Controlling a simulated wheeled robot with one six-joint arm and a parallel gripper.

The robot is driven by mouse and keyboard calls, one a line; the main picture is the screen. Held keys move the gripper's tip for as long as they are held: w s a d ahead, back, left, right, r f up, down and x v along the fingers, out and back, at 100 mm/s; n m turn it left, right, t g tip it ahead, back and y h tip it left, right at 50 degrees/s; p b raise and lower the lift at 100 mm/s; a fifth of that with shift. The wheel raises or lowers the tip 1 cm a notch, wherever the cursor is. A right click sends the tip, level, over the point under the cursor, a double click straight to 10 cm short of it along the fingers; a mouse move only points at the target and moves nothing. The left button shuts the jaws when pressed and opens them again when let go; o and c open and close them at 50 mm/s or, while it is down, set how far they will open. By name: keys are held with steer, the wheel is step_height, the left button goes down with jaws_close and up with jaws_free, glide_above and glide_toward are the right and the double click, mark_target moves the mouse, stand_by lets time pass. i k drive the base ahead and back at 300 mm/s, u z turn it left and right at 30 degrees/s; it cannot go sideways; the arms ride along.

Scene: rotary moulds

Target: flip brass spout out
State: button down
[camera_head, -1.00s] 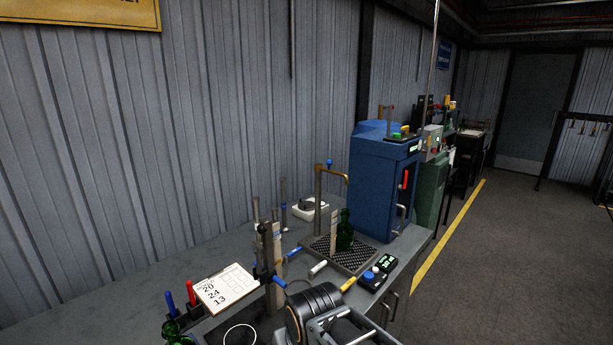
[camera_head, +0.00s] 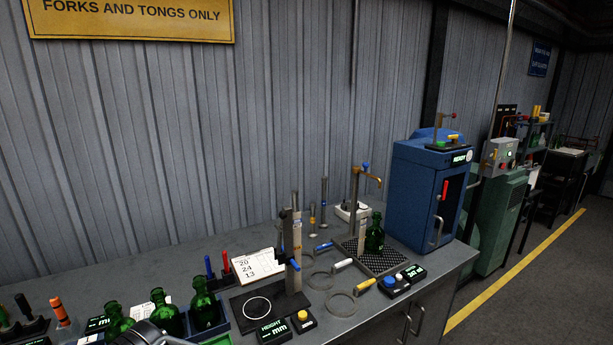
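The brass spout (camera_head: 374,179) sits at the top of a grey-brown upright post, with a blue knob (camera_head: 365,167) beside it. It reaches to the right from the post, with its end bent downward. Below it, a green bottle (camera_head: 374,236) stands upright on a dark perforated drip tray (camera_head: 387,263). The spout is small, so its exact swing angle is hard to tell. A grey piece of my arm shows at the bottom edge, left of centre. My gripper's fingers are not in view, well away from the spout.
A blue cabinet (camera_head: 415,196) stands right of the post. Wire rings with coloured handles, a button box (camera_head: 396,284) and a height gauge (camera_head: 292,262) occupy the bench front. Several green bottles stand in a rack at lower left. A clear floor strip (camera_head: 530,258) runs along the right.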

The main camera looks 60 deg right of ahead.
mark_target(356, 170)
steer(key=u, duration=0.2)
steer(key=k, duration=1.15)
steer(key=z, duration=0.95)
steer(key=i, duration=0.25)
steer(key=z, duration=0.2)
